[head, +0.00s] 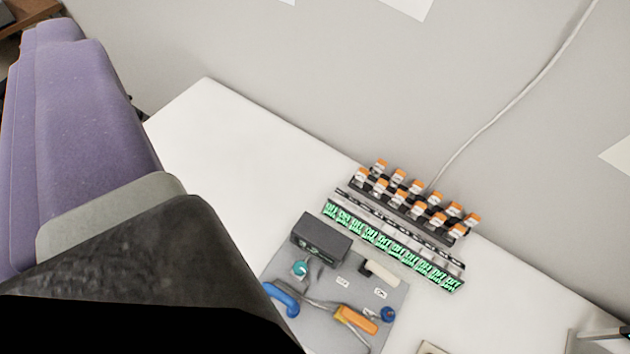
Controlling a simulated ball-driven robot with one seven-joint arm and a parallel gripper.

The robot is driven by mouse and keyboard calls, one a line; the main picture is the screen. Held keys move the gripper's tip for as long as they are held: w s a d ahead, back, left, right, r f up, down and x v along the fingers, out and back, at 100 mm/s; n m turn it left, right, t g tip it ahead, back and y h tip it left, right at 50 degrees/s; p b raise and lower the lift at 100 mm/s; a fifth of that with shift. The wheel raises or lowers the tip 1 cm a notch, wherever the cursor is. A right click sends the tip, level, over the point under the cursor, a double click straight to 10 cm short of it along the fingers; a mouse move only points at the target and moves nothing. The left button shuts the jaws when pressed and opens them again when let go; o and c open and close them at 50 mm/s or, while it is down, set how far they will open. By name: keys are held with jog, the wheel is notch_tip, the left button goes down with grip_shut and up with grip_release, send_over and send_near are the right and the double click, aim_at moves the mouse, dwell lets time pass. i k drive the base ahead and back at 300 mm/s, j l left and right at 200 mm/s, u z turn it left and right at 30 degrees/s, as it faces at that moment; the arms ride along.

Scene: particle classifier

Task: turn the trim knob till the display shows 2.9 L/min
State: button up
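The classifier's grey panel (350,290) lies on the white table at lower centre, turned at an angle in the picture. A dark box (321,238) stands at its upper left corner; it may house the display, but I cannot read any figure. A teal knob (300,270) sits just below the box, and a round blue knob (388,314) sits at the panel's right side. I cannot tell which is the trim knob. My gripper's fingers do not show; dark and purple parts of my own arm fill the left side, apart from the panel's controls.
A blue curved handle (283,298), an orange handle (356,320) and a cream bar (380,272) are on the panel. The white table (230,150) is clear at left.

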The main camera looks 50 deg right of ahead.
aim_at(299, 269)
jog(key=z, duration=0.75)
